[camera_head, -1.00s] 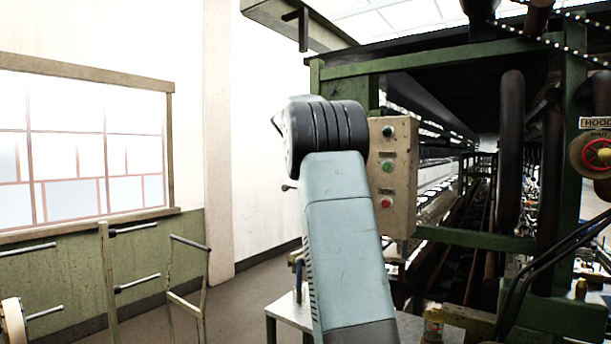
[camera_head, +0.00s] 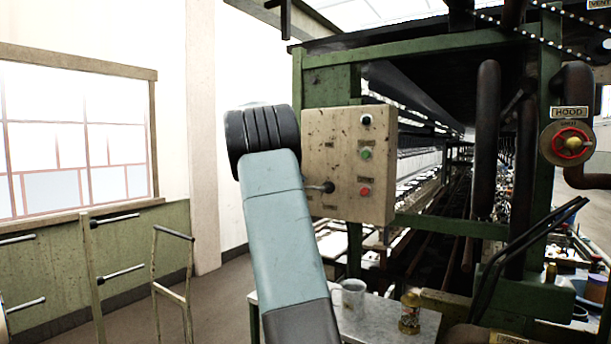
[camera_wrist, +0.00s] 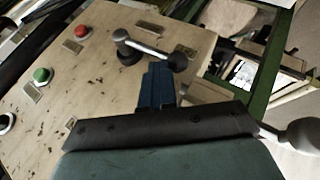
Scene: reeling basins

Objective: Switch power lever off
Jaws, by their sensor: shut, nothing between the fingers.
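The power lever (camera_wrist: 150,48) is a metal rod with a dark round knob on the tan control panel (camera_wrist: 105,78). In the wrist view it runs from its pivot toward the right. It also shows in the head view, where the lever (camera_head: 321,187) sticks out low on the panel (camera_head: 345,205), partly behind my arm. My gripper (camera_wrist: 158,72) is shut and empty, its dark blue fingertips close to the lever's knob. I cannot tell whether they touch. In the head view my arm hides the fingers.
The panel carries a red button (camera_wrist: 82,31), a green button (camera_wrist: 41,74) and a black knob (camera_wrist: 6,122). A second grey ball knob (camera_wrist: 300,135) is at the wrist view's right edge. A small table (camera_head: 375,335) with a mug (camera_head: 352,298) and jar (camera_head: 409,312) stands below the panel.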

